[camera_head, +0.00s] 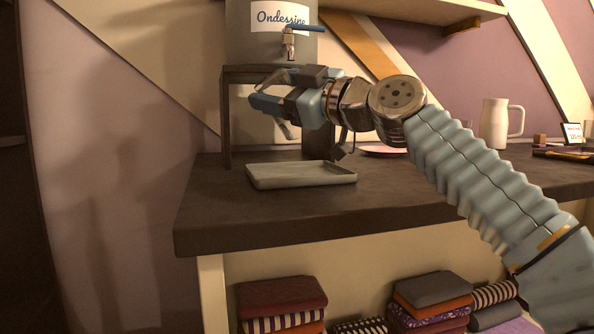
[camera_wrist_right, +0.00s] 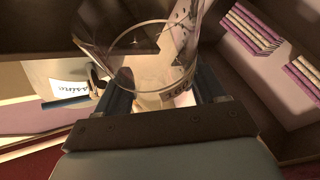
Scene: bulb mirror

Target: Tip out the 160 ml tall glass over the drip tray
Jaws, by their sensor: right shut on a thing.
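My right gripper (camera_head: 264,92) reaches in from the right and is above the left part of the drip tray, in front of the dispenser. It is shut on the tall glass. In the right wrist view the clear glass (camera_wrist_right: 130,45) stands between the fingers (camera_wrist_right: 163,92), with a printed mark partly readable near its base. In the head view the glass is hard to make out against the stand, so its tilt is unclear. I cannot tell whether liquid is in it. The pale grey drip tray (camera_head: 300,174) lies flat on the counter and looks empty. My left gripper is out of view.
A grey dispenser (camera_head: 245,40) with a blue-handled tap sits on a dark stand (camera_head: 227,130) behind the gripper. A pink plate (camera_head: 382,151), a white jug (camera_head: 494,125) and a small display (camera_head: 573,132) stand to the right. The counter's front left (camera_head: 215,205) is clear.

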